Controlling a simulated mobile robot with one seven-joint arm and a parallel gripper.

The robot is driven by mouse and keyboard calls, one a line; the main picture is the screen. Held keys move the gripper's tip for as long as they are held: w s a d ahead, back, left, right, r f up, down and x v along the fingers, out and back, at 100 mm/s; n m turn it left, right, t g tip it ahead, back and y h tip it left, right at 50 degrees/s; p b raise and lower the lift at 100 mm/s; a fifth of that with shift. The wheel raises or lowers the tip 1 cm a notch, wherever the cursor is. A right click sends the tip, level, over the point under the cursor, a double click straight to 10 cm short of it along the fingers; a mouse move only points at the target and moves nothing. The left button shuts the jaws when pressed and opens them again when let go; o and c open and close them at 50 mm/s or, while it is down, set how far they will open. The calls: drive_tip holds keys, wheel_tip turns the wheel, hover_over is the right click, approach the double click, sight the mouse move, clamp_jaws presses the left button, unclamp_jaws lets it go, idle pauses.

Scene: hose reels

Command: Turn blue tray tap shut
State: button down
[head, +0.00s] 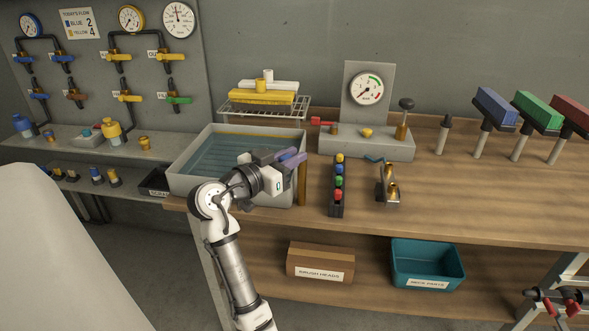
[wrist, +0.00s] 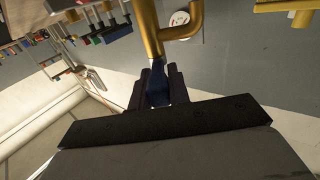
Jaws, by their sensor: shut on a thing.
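The tap has a brass body (wrist: 150,35) with a side spout, seen close in the wrist view, and a dark blue handle (wrist: 156,88). My gripper (wrist: 157,88) is shut on this handle, with a finger on either side of it. In the head view, my gripper (head: 291,157) is at the right side of the grey water tray (head: 254,192), just above a brass upright (head: 301,184). The fingers hide most of the handle there, and I cannot tell its exact angle.
A wire rack (head: 265,108) with yellow and white items stands behind the tray. A gauge stand (head: 367,140), a holder of coloured knobs (head: 338,190) and a brass fitting (head: 390,188) are to the right. The bench front farther right is clear.

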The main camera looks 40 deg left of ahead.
drive_tip(key=shift+w+a+m+g+h+b, duration=0.1)
drive_tip(key=shift+a+m+g+h+b, duration=0.2)
drive_tip(key=shift+m+h, duration=0.65)
drive_tip(key=shift+w+a+m+g+h+b, duration=0.15)
drive_tip(key=shift+m+g+h+b, duration=0.3)
drive_tip(key=shift+h, duration=0.8)
drive_tip(key=shift+s+a+m+g+h+b, duration=0.15)
drive_tip(key=shift+m+h+b, duration=0.3)
drive_tip(key=shift+m+h, duration=0.55)
drive_tip(key=shift+w+a+h, duration=0.1)
drive_tip(key=shift+w+h, duration=0.05)
drive_tip(key=shift+h, duration=0.25)
drive_tip(key=c, duration=1.3)
unclamp_jaws()
drive_tip(key=b+v, duration=0.2)
drive_tip(key=v, duration=1.2)
drive_tip(key=shift+r+b, duration=0.15)
drive_tip(key=shift+b, duration=0.2)
